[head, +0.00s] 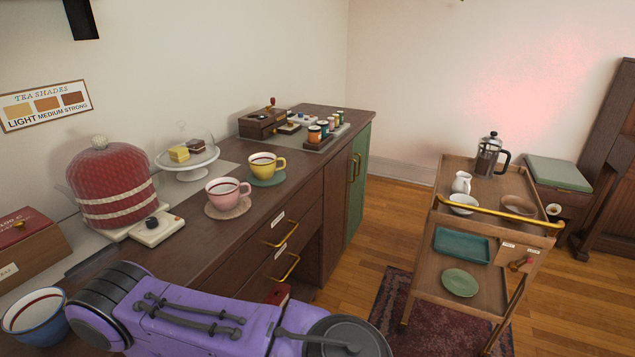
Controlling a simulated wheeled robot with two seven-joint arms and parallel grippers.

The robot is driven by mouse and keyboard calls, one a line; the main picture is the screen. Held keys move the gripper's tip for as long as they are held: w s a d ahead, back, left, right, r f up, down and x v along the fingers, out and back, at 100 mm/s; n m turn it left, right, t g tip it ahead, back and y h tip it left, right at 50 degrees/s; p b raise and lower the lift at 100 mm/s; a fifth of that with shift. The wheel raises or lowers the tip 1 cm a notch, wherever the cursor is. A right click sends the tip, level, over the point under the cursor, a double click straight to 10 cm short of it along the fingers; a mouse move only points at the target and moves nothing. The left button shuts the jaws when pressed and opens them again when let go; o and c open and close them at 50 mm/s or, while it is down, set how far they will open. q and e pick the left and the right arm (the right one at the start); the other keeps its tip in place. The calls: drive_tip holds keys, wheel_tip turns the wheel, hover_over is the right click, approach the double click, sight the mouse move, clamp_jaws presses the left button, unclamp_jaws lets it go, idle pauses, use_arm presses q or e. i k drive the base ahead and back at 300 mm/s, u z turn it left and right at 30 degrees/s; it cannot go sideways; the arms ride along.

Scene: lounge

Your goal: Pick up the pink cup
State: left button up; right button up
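The pink cup (226,194) stands upright on a round beige coaster (242,209) on the dark wooden counter (195,240), left of the picture's middle. Dark reddish liquid shows inside it. Its handle points right. Nothing touches the cup except the coaster under it. A purple and black link of my arm crosses the bottom of the head view, in front of the counter and well below the cup. Neither of my grippers shows in this view.
A yellow cup (262,163) on a green coaster stands close behind the pink cup. A red knitted tea cosy (112,185), a white timer-like box (157,229) and a cake stand (188,163) are nearby. A blue cup (36,315) is lower left. A trolley (440,250) stands right.

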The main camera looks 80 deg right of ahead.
sight(230, 195)
drive_tip(key=z, duration=2.2)
